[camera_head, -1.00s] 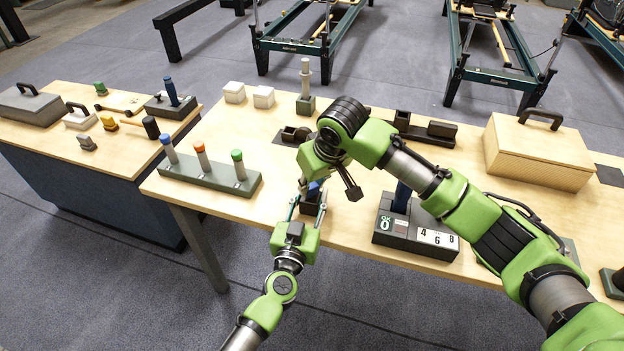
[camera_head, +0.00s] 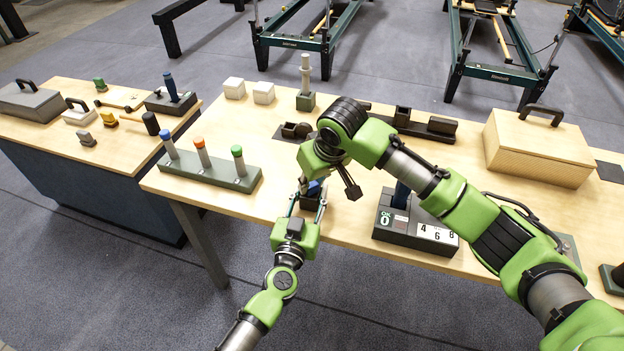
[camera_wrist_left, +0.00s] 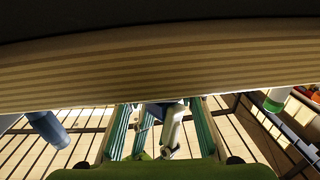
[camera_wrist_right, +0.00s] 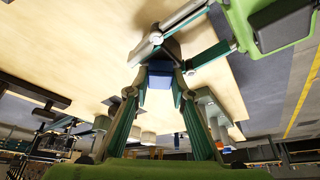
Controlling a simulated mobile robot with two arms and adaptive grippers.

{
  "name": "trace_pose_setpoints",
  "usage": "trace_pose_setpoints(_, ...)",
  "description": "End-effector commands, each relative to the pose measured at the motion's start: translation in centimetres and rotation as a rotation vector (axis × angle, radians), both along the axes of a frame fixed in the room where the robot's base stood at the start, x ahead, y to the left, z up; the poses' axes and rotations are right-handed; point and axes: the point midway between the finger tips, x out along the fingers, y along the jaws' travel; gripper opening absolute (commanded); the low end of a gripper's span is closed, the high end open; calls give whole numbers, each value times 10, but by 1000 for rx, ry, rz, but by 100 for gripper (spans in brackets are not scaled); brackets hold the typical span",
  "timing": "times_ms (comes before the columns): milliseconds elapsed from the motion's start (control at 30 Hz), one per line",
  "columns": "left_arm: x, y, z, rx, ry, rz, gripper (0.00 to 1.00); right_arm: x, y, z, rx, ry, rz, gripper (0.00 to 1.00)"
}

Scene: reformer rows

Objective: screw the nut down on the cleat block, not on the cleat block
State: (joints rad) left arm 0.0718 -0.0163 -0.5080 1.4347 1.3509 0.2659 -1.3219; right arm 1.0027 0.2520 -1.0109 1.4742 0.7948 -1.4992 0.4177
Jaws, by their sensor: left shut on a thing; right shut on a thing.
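A small dark block (camera_head: 311,203), which I take for the cleat block, is at the table's front edge. A blue piece (camera_head: 314,188), likely the nut, sits at its top. My left gripper (camera_head: 309,198) comes from the front, its fingers either side of the dark block and shut on it. My right gripper (camera_head: 315,180) reaches over from above and is shut on the blue piece. In the right wrist view the blue piece (camera_wrist_right: 160,78) lies between the fingertips, against the dark block (camera_wrist_right: 170,47). The fingers hide the thread and seating.
A rack (camera_head: 212,178) with blue, orange and green-topped pegs stands left. A counter box (camera_head: 415,228) stands right of the grippers. A wooden case (camera_head: 538,152) is at the back right. A grey post on a green base (camera_head: 305,100) and two white blocks (camera_head: 249,92) stand behind.

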Motion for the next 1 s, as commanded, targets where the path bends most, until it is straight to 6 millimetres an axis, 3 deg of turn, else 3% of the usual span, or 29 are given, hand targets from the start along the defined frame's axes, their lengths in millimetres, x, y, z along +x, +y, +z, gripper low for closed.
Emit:
trace_pose_setpoints(267,0,0,-1,0,2,0,0,-2,4,-2,-1,5,-106,7)
trace_pose_setpoints(467,0,0,-1,1,2,0,0,-2,8,-2,0,6,-502,7)
trace_pose_setpoints(733,0,0,-1,1,2,-1,0,1,11,-1,0,9,-1181,7)
trace_pose_setpoints(833,0,0,-1,1,2,-1,0,2,9,-1,1,6,-1333,7)
trace_pose_setpoints(1000,-1,0,-1,0,2,-1,0,2,9,-1,0,-1,-1446,7)
